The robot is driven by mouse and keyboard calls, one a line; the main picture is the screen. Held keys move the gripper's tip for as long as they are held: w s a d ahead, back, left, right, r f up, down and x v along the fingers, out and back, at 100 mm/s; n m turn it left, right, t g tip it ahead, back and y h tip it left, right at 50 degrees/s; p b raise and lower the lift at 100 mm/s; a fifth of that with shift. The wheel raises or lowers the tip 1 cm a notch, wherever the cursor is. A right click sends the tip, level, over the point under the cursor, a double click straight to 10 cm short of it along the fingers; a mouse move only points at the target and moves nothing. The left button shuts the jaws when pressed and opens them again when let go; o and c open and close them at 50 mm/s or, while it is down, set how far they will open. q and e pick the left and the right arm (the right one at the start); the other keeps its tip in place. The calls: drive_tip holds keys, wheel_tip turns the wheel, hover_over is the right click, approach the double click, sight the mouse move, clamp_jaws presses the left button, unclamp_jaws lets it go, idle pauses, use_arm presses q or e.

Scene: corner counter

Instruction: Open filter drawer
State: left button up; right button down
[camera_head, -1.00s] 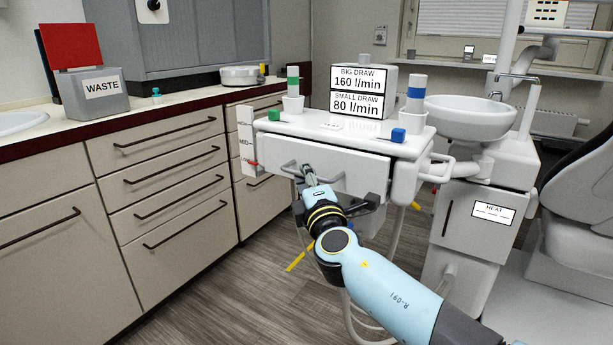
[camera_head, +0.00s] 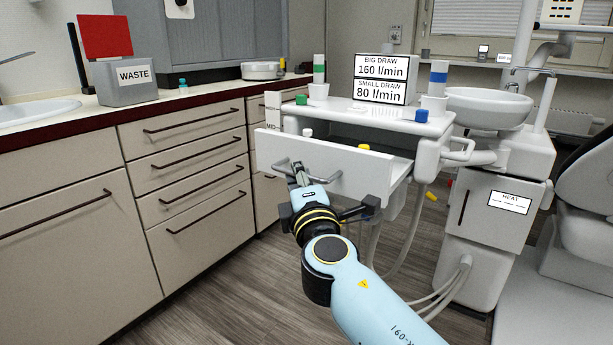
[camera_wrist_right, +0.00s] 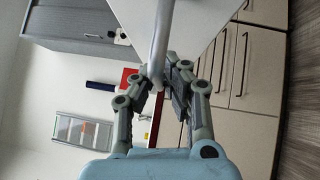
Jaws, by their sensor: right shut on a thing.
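The white filter drawer (camera_head: 345,169) of the dental unit (camera_head: 432,128) stands pulled out in the head view. Its inside is dark at the back, and a yellow-topped item (camera_head: 364,148) and a white-topped item (camera_head: 307,133) show in it. A grey bar handle (camera_head: 280,165) runs along its front. My right gripper (camera_head: 298,172) is shut on the handle near its left part. In the right wrist view the handle bar (camera_wrist_right: 160,45) passes between the fingers of the right gripper (camera_wrist_right: 163,85). My left gripper is not in view.
Counter drawers (camera_head: 195,160) stand at left, a basin (camera_head: 487,106) at right. The floor before the counter is clear.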

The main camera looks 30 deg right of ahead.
drive_tip(key=shift+a+r, duration=0.1)
drive_tip(key=c, duration=1.4)
unclamp_jaws()
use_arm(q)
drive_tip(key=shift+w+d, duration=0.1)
